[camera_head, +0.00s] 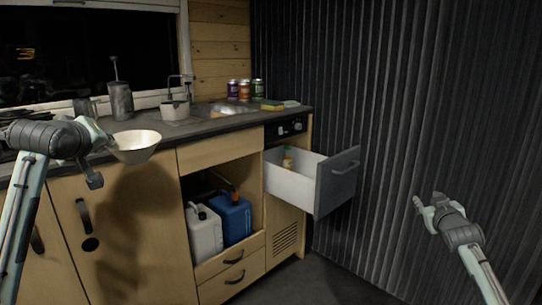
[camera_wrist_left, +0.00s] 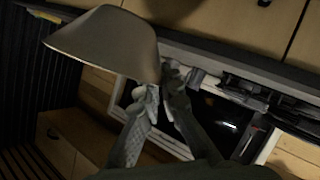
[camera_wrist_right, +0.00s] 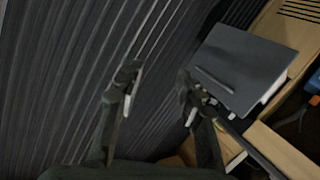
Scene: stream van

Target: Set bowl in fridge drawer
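A white bowl (camera_head: 138,148) is in the air in front of the counter at the left in the head view. My left gripper (camera_head: 107,142) is shut on its rim, and the bowl looks about upright. In the left wrist view the bowl (camera_wrist_left: 108,42) is a grey-brown cone shape beside the fingers (camera_wrist_left: 157,92). The fridge drawer (camera_head: 290,184) is pulled out, with white walls and a dark front. A small bottle (camera_head: 288,160) stands inside at the back. My right gripper (camera_head: 424,205) is open and empty, right of the drawer. The drawer front (camera_wrist_right: 238,68) also shows in the right wrist view.
The counter (camera_head: 205,126) holds a grey pot (camera_head: 120,102), a mug (camera_head: 175,110), a sink, several jars (camera_head: 245,90) and a sponge (camera_head: 272,105). White (camera_head: 205,232) and blue (camera_head: 233,218) canisters stand in the open cabinet. A corrugated dark wall (camera_head: 400,110) bounds the right side.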

